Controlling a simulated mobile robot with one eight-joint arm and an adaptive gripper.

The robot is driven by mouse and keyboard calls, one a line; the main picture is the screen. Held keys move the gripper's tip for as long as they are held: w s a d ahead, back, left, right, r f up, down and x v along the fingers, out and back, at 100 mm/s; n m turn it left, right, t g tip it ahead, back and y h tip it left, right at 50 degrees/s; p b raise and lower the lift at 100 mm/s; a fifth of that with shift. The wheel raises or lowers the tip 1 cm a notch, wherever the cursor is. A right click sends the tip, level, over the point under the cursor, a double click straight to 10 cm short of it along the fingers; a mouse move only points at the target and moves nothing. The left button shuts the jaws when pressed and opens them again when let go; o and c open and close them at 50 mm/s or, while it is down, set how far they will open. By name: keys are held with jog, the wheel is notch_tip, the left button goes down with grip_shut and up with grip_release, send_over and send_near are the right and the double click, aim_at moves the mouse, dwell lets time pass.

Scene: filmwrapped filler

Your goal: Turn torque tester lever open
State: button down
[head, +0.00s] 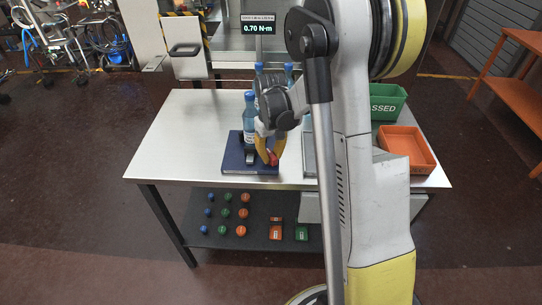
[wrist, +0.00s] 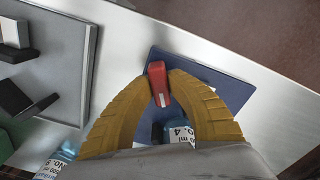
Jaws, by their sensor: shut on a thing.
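The torque tester (head: 238,160) is a dark blue flat base on the steel table; its blue plate (wrist: 215,75) also shows in the wrist view. A small red lever (wrist: 158,84) sits over the plate, between my yellow fingertips. My gripper (head: 268,158) points down over the tester and is shut on the red lever. The lever's joint with the tester is hidden. A display (head: 258,28) reads 0.70 N·m.
A green bin (head: 388,101) and an orange bin (head: 408,145) stand on the right of the table (head: 178,125). A grey tray (wrist: 75,95) with dark and white blocks lies beside the tester. Another bottle (wrist: 62,155) is near it. The table's left side is clear.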

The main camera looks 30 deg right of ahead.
aim_at(271, 154)
jog(key=shift+n, duration=1.3)
jog(key=c, duration=1.3)
grip_release()
notch_tip(271, 154, up, 12)
jog(key=shift+a, duration=0.1)
